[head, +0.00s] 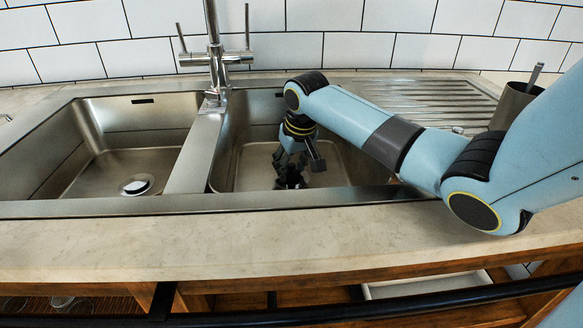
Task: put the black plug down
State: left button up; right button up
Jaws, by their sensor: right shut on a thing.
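My right gripper (289,168) reaches down into the right sink basin (245,168). It is shut on a small black thing, which looks like the black plug (291,181), low in the basin. The fingers partly hide the plug, and I cannot tell whether it touches the basin floor. My left gripper is not in view.
The left basin (75,170) holds only a round drain fitting (137,185). A tall metal tap (215,60) stands behind the divider (195,155). A ribbed drainboard (430,98) and a grey container (513,105) are at right. The front worktop (200,240) is clear.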

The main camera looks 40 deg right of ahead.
jog(key=shift+s+f, duration=0.25)
jog(key=shift+f, duration=0.25)
jog(key=o, duration=0.7)
jog(key=shift+f, duration=0.1)
jog(key=o, duration=0.3)
jog(key=shift+w+f, duration=0.1)
jog(key=shift+f, duration=0.05)
jog(key=shift+o, duration=0.2)
jog(key=shift+r, duration=0.5)
jog(key=p+v, duration=0.3)
jog(key=v, duration=0.9)
jog(key=shift+r, duration=0.3)
